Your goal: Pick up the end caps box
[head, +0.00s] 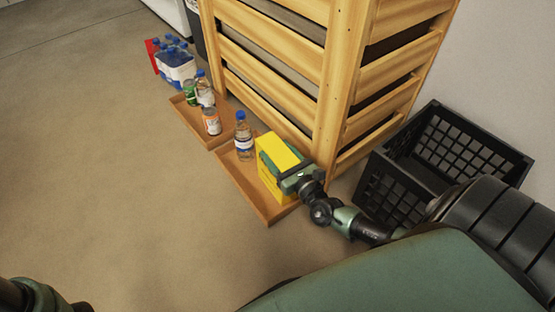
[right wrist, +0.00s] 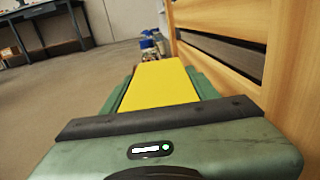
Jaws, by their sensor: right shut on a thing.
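In the right wrist view the yellow face of the box (right wrist: 160,84) lies between the green fingers. Whether the box touches the tray or is lifted slightly, I cannot tell. Of my left arm only a dark part shows at the lower left of the head view; its gripper is out of sight.
The near tray (head: 259,206) also holds a clear bottle with a blue cap (head: 243,137). A second tray (head: 190,118) carries cans and a bottle. The slatted wooden crate (head: 329,90) stands close behind. A black basket (head: 395,190) is at right. The floor at left is clear.

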